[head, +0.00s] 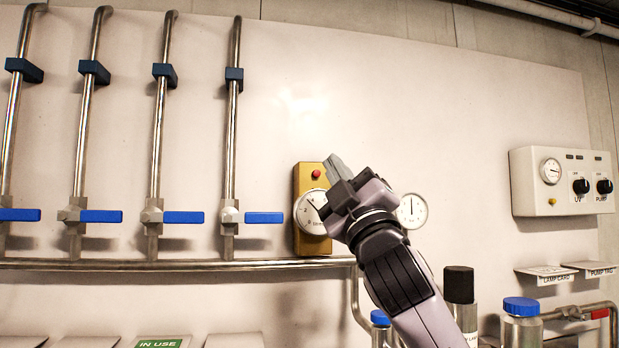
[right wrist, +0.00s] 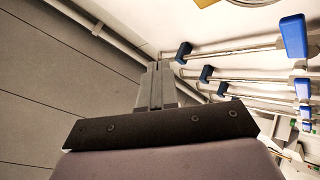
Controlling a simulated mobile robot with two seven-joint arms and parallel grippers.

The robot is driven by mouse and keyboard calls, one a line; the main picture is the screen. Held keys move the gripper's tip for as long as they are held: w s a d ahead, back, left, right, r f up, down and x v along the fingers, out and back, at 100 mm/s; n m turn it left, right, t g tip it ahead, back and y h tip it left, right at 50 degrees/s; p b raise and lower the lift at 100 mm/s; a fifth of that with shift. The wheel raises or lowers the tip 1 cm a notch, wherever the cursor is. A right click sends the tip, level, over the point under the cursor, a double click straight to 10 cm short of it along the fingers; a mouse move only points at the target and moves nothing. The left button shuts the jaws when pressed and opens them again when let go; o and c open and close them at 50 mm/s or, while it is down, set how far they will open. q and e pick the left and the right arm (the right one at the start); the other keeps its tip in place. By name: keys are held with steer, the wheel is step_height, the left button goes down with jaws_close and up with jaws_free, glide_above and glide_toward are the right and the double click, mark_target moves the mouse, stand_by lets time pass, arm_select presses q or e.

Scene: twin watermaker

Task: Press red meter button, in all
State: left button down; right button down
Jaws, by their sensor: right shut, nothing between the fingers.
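The red meter button (head: 316,173) sits at the top of a brass-coloured meter plate (head: 302,181) on the white wall panel. Below it on the plate is a round white dial (head: 308,212), partly covered by my right gripper. My right gripper (head: 334,163) is shut and empty, its fingertips just right of the red button in the head view; I cannot tell whether they touch it. In the right wrist view the shut fingers (right wrist: 156,75) point away from the camera, and the button does not show there. My left gripper is not in view.
Several steel pipes with blue-handled valves (head: 264,217) stand left of the meter. A second gauge (head: 411,211) is behind my right gripper. A control box (head: 562,181) with knobs is at the right. Capped bottles (head: 521,322) stand below.

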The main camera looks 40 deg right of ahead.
stand_by(0.4)
steer(key=shift+w+d+p, duration=0.15)
steer(key=shift+w+d, duration=0.55)
steer(key=shift+w, duration=0.6)
steer(key=shift+w+d+p, duration=0.15)
steer(key=shift+w+d, duration=0.55)
steer(key=shift+w, duration=0.6)
steer(key=shift+w+d+p, duration=0.15)
steer(key=shift+w+d, duration=0.55)
steer(key=shift+w, duration=0.6)
steer(key=shift+w, duration=0.1)
steer(key=shift+w+d, duration=0.2)
steer(key=shift+w, duration=0.05)
steer(key=shift+w+d+p, duration=0.25)
steer(key=shift+w+p, duration=0.05)
steer(key=shift+w, duration=0.1)
steer(key=shift+s, duration=0.1)
steer(key=shift+s+a, duration=0.4)
steer(key=shift+s, duration=0.25)
steer(key=shift+s+a, duration=0.4)
steer(key=shift+s, duration=0.35)
steer(key=shift+s+a, duration=0.45)
steer(key=shift+s, duration=0.25)
steer(key=shift+s+a, duration=0.4)
steer(key=shift+s, duration=0.35)
